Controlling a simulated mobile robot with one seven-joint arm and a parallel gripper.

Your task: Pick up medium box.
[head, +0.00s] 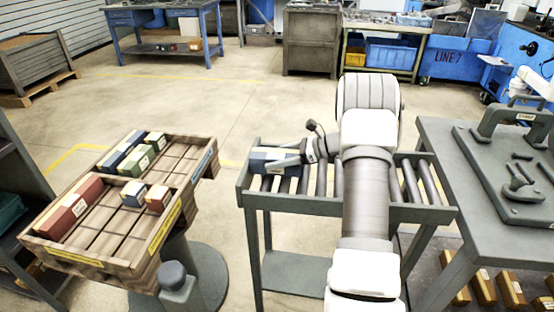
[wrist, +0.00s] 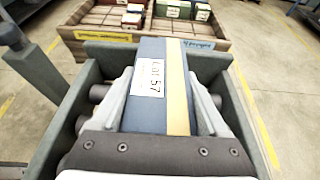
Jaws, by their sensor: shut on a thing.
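The medium box is most likely the blue box with a yellow band and a white "Lot 57" label (wrist: 150,78). It also shows in the head view (head: 270,160), on or just above the left end of the roller stand (head: 290,204). My gripper (head: 284,158) reaches it from the right. In the wrist view my gripper (wrist: 165,100) has one finger on each side of the box and is shut on it. The underside of the box is hidden, so I cannot tell whether it touches the rollers.
A wooden tray (head: 163,237) with red, green and blue boxes stands to the left, with several empty compartments. A grey table (head: 465,175) with a press-like tool stands at the right. Raised side walls (wrist: 75,110) flank the box. Floor is open behind the stand.

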